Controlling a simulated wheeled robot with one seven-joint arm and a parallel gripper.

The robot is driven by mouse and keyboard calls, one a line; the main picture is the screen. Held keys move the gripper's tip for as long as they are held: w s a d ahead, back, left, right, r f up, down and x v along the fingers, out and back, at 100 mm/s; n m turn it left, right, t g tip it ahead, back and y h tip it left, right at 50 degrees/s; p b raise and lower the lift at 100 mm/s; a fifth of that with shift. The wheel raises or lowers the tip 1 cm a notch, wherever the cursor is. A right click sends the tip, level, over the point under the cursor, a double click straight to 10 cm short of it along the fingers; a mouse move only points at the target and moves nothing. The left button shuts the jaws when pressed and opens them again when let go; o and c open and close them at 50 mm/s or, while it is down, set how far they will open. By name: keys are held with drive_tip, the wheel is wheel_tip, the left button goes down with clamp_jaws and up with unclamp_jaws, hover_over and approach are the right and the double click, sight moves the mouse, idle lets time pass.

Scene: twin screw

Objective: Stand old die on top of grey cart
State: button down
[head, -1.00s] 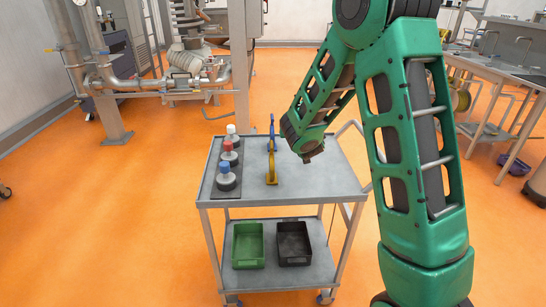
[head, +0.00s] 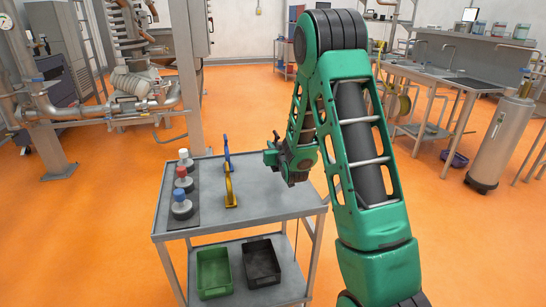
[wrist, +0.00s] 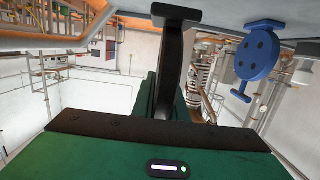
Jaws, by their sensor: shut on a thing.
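The grey cart (head: 265,206) stands in front of me, with its top shelf clear on the right. My gripper (head: 286,162) is low over the right part of that top. It is shut on a dark piece, which I take as the old die (wrist: 174,62). In the wrist view the die shows edge-on, with a flat foot (wrist: 176,12) pointing toward the cart top (wrist: 225,15). I cannot tell whether the foot touches the top. In the head view the die is mostly lost against the dark gripper. The fingertips are hidden.
A blue die (head: 227,155) and a yellow die (head: 230,190) stand on the cart left of my gripper. The blue one also shows in the wrist view (wrist: 258,55). Several capped bottles (head: 182,205) stand on a dark mat at left. Green (head: 213,270) and black (head: 262,262) bins sit below.

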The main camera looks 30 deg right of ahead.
drive_tip(key=shift+d+f, duration=0.1)
drive_tip(key=shift+d, duration=0.2)
drive_tip(key=shift+f, duration=2)
drive_tip(key=c, duration=1.8)
unclamp_jaws()
drive_tip(key=shift+o, duration=0.2)
drive_tip(key=shift+s, duration=0.1)
